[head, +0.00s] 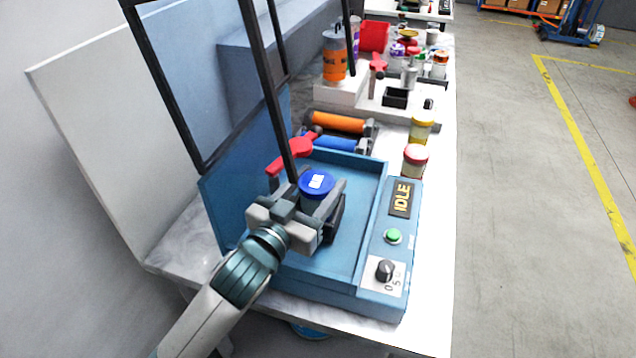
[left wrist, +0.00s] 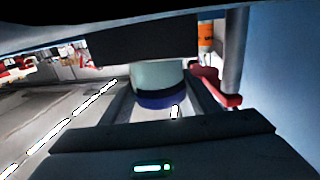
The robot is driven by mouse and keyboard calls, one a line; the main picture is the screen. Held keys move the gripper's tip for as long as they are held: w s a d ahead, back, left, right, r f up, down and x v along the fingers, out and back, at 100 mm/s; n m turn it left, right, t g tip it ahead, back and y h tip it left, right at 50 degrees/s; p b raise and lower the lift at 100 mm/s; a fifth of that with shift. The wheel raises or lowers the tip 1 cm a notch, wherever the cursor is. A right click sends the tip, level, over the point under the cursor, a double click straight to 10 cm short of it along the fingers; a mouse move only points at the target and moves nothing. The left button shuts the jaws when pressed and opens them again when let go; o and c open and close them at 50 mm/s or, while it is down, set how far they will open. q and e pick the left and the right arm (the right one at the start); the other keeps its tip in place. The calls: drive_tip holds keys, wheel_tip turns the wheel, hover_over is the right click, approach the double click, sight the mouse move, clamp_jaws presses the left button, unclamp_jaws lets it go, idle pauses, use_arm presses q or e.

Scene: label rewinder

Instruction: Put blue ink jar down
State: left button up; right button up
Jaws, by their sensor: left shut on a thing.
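The blue ink jar (head: 317,182) has a blue lid with a white label on top. My left gripper (head: 324,208) is shut on it, with a finger on each side below the lid. The jar looks upright over the shallow tray of the blue label rewinder (head: 368,230). Its base is hidden by the gripper, so I cannot tell whether it touches the tray. In the left wrist view the jar (left wrist: 158,78) shows a pale body and blue lid between the fingers. My right gripper is not in view.
The rewinder's panel has an IDLE display (head: 401,198), green button (head: 393,236) and dark knob (head: 384,270). A red-lidded jar (head: 415,160) and a yellow jar (head: 421,130) stand on the table beyond. Orange (head: 338,122) and blue rollers, a red lever (head: 292,154) and black frame posts are close.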

use_arm(q)
drive_tip(key=shift+f, duration=0.25)
drive_tip(key=o, duration=1.4)
drive_tip(key=shift+f, duration=0.1)
drive_tip(key=shift+c, duration=0.2)
drive_tip(key=shift+s, duration=0.1)
drive_tip(key=b+v, duration=0.2)
drive_tip(key=v, duration=0.7)
drive_tip(key=shift+a, duration=0.1)
drive_tip(key=p+v, duration=0.1)
drive_tip(key=v, duration=0.1)
drive_tip(key=shift+s+a+p, duration=0.15)
drive_tip(key=shift+s+p, duration=0.2)
